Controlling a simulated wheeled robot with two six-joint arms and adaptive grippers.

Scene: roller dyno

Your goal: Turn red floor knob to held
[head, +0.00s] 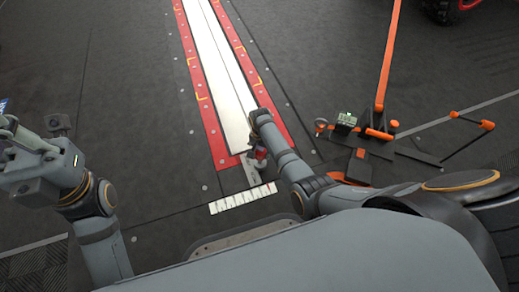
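The red floor knob (259,153) seems to be the small red patch at the near end of the red-edged floor strip. It is mostly hidden by my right wrist and gripper. My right gripper (254,168) points down at the floor there, at or very close to the knob. It is too small and covered to tell whether its fingers touch the knob or are shut. A white marked scale plate (243,198) lies on the floor just below it. My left gripper (8,135) is at the left edge, partly cut off, far from the knob.
A long white strip (222,75) with red borders (196,82) runs away across the dark floor. An orange and black jack-like device (372,133) with a tall orange handle stands at the right. A tyre (445,8) shows at the top right. The floor left of the strip is mostly clear.

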